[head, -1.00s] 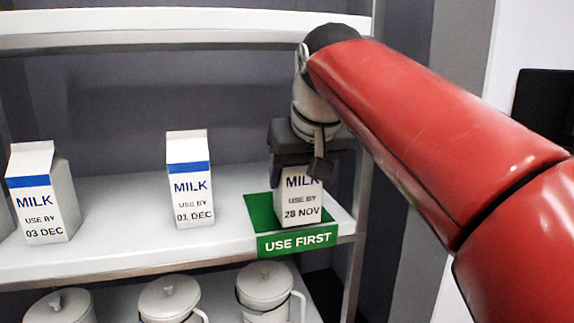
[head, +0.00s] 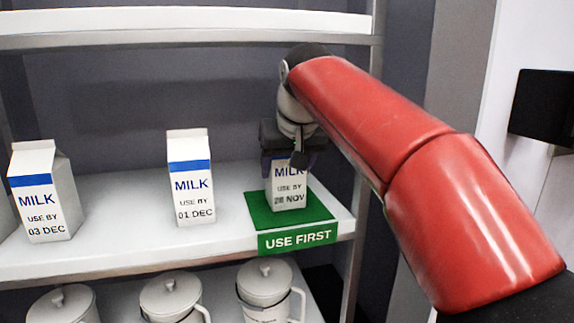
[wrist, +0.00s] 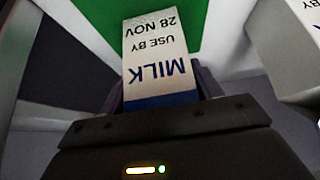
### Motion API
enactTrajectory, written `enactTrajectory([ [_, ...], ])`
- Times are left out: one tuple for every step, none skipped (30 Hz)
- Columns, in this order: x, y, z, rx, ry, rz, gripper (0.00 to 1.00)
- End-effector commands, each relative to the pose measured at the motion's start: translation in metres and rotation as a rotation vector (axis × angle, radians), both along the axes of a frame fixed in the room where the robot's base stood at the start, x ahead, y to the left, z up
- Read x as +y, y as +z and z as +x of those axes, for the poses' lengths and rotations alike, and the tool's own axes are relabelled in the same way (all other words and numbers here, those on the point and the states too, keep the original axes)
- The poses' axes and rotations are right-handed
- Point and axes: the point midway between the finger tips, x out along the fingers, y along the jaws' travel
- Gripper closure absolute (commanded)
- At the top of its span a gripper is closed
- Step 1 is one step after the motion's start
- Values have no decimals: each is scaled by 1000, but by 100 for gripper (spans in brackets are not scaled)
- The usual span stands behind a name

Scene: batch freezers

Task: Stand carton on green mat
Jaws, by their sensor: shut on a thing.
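My gripper (head: 284,163) is shut on the top of a white milk carton (head: 289,194) marked "USE BY 28 NOV". The carton is upright over the green mat (head: 310,213), which carries a "USE FIRST" label on the shelf edge. I cannot tell whether the carton's base touches the mat. In the wrist view the same carton (wrist: 155,50) sits between the fingers with green mat (wrist: 110,20) behind it. The gripper hides the carton's top.
A carton marked 01 DEC (head: 190,185) stands left of the mat, and one marked 03 DEC (head: 43,195) farther left. Lidded white jugs (head: 171,297) stand on the shelf below. A shelf post (head: 357,230) is close right of the mat. White shelf between cartons is clear.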

Motion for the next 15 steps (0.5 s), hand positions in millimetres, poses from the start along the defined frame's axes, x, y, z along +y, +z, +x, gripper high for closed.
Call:
enactTrajectory([
  [0,0,0,-3,0,1,77],
  [0,-1,0,-3,0,1,77],
  [0,-3,0,-3,0,1,77],
  [0,-3,0,0,0,0,33],
  [0,-2,0,0,0,0,29],
  [0,-2,0,0,0,0,23],
  [0,-2,0,0,0,0,19],
  [0,-2,0,0,0,0,16],
  [0,-2,0,0,0,0,15],
  [0,-2,0,0,0,0,15],
  [0,-2,0,0,0,0,15],
  [0,-2,0,0,0,0,15],
  [0,-2,0,0,0,0,15],
  [0,-2,0,0,0,0,15],
  [0,-2,0,0,0,0,15],
])
